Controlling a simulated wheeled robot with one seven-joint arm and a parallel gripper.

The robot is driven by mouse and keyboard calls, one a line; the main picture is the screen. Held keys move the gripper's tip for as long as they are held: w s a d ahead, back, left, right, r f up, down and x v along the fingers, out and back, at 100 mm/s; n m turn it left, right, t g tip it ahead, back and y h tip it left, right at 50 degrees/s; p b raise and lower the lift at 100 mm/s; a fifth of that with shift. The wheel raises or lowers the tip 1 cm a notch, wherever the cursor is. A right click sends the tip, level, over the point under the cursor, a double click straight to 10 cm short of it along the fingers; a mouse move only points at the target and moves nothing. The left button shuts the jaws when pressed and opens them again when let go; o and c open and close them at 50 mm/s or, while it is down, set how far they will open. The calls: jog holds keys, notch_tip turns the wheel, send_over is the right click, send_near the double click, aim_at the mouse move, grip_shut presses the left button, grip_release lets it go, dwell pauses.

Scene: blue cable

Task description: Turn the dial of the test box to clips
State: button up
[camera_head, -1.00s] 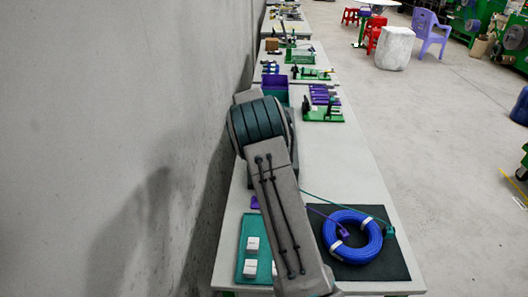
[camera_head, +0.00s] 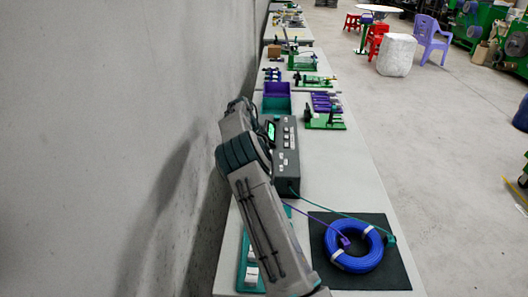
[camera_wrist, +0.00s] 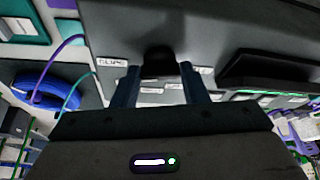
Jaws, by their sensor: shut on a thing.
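The grey test box (camera_head: 287,165) stands on the table beside my arm, with a lit green screen (camera_head: 271,131) and small white labels. In the wrist view, the underside-tilted box face (camera_wrist: 205,25) fills the top, with a label reading CLIPS (camera_wrist: 112,63) left of the dark dial (camera_wrist: 157,62). My gripper (camera_wrist: 158,82) is shut on the dial, one finger on each side. The dial's pointer is too dark to read. In the head view my arm hides the gripper and dial. The blue cable coil (camera_head: 330,238) lies right of my arm.
The coil rests on a black mat (camera_head: 398,270). A purple lead and a green lead run from it toward the box. A teal tray (camera_head: 243,272) with white blocks is partly behind my arm. Bins (camera_head: 277,88) and green fixtures stand farther back. The wall is close on the left.

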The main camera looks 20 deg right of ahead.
jog(key=shift+w+m, duration=0.1)
jog(key=shift+m, duration=0.5)
jog(key=o, duration=1)
jog(key=shift+r, duration=0.1)
jog(key=shift+w+p+v, duration=0.15)
jog(key=shift+p+v, duration=0.5)
jog(key=shift+v, duration=2.75)
jog(key=shift+w+p+v, duration=0.1)
jog(key=shift+p+v, duration=0.5)
jog(key=shift+v, duration=2.8)
jog(key=shift+d, duration=0.1)
jog(key=shift+r, duration=0.15)
